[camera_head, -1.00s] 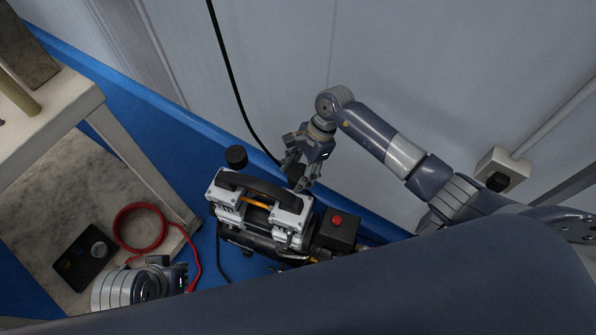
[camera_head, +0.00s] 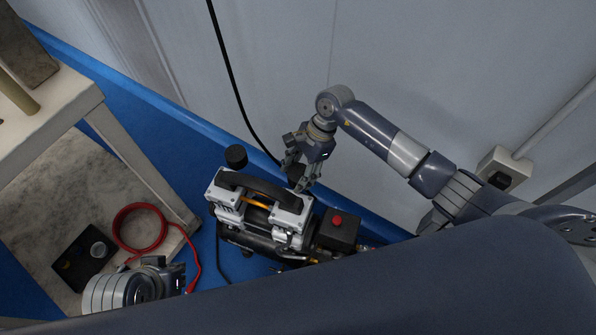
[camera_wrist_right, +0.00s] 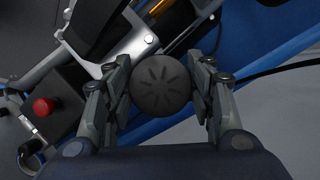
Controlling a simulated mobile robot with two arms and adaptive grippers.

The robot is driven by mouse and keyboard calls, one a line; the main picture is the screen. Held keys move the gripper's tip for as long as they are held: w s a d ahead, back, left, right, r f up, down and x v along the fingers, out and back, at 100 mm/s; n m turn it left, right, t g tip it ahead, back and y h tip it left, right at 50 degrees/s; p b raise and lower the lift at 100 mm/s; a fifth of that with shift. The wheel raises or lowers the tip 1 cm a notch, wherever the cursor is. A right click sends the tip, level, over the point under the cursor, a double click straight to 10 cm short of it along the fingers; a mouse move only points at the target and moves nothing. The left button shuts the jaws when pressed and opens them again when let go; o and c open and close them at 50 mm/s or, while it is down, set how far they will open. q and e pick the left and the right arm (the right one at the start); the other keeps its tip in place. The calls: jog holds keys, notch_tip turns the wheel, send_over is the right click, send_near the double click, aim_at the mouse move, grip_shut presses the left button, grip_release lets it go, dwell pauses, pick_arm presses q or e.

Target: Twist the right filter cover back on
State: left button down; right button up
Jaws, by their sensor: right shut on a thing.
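The right filter cover (camera_wrist_right: 161,86) is a round black cap with a star of slots on its face. It sits between the fingers of my right gripper (camera_wrist_right: 160,95) in the right wrist view, with a finger against each side. In the head view my right gripper (camera_head: 301,172) is at the back right corner of the compressor (camera_head: 258,212), and the cover there is mostly hidden by the fingers. The left filter cover (camera_head: 236,156) is a black cap at the compressor's back left. My left gripper (camera_head: 178,276) is at the lower left, partly cut off; its fingers are unclear.
A red button (camera_head: 337,220) sits on a black box at the compressor's right. A black cable (camera_head: 229,80) runs down the grey wall behind. A red hose coil (camera_head: 139,229) and a black control box (camera_head: 84,257) lie on the table's lower shelf at the left.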

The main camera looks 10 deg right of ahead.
jog(key=shift+f, duration=0.25)
